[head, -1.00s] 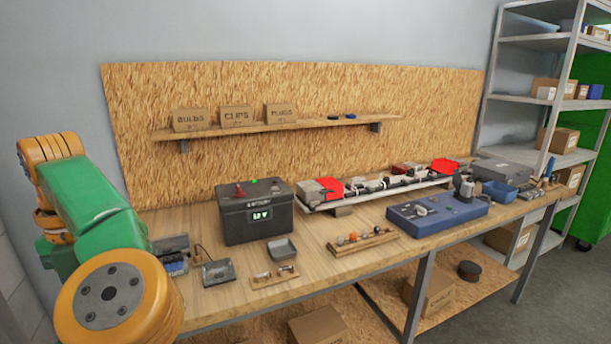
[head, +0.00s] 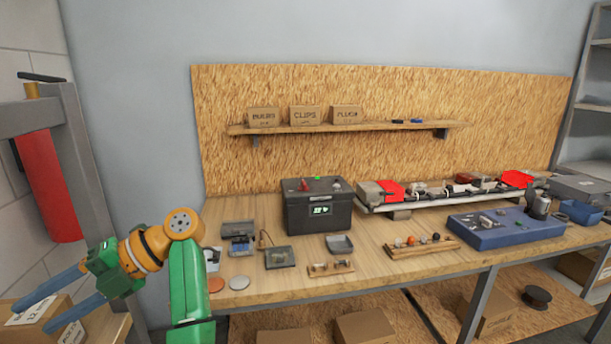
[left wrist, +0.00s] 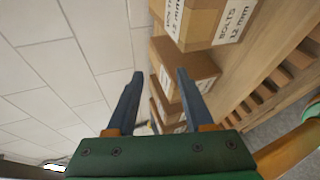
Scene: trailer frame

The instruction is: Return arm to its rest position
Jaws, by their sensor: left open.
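My left arm comes in at the lower left of the head view, green and orange. My left gripper (head: 50,302) points left, with its two blue fingers spread and nothing between them. It is in front of a cardboard box (head: 35,322) at the lower left. In the left wrist view the two fingers of the left gripper (left wrist: 155,95) are apart and empty. Cardboard boxes (left wrist: 190,70) lie beyond and to the right of them. My right gripper is not in view.
The workbench (head: 365,270) holds a black battery box (head: 319,207), small trays, a blue case (head: 505,228) and a light bar. A shelf (head: 350,127) with labelled boxes is on the board behind. A red cylinder (head: 48,185) hangs on a grey frame at left.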

